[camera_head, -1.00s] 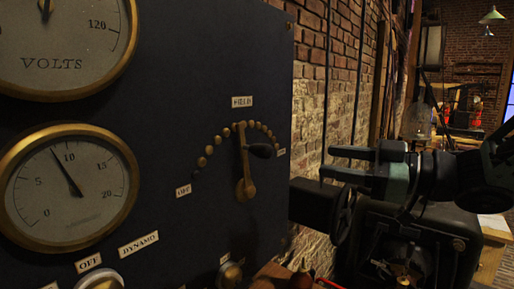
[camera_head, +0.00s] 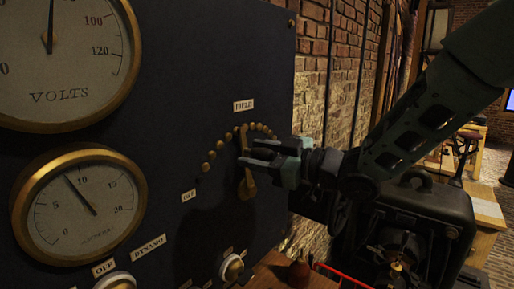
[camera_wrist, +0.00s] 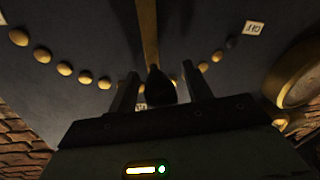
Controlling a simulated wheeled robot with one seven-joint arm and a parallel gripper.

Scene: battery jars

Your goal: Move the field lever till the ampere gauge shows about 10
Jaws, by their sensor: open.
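The brass field lever (camera_head: 249,186) stands nearly upright on the dark panel, its tip among brass contact studs below the FIELD label. In the wrist view the lever (camera_wrist: 149,32) runs down to its black knob (camera_wrist: 160,86). My gripper (camera_head: 262,152) is at the lever, and its fingers hide the knob in the head view. In the wrist view my gripper (camera_wrist: 161,92) is open, with one finger on each side of the knob and gaps visible. The ampere gauge (camera_head: 80,228) is at lower left; its needle points a little below 10, around 8.
The volts gauge (camera_head: 62,97) is above the ampere gauge. White knobs, one by the DYNAMO label (camera_head: 148,248) and another knob (camera_head: 232,268), sit low on the panel. A brick wall (camera_head: 335,75) is behind, and a dark machine (camera_head: 425,210) stands at right.

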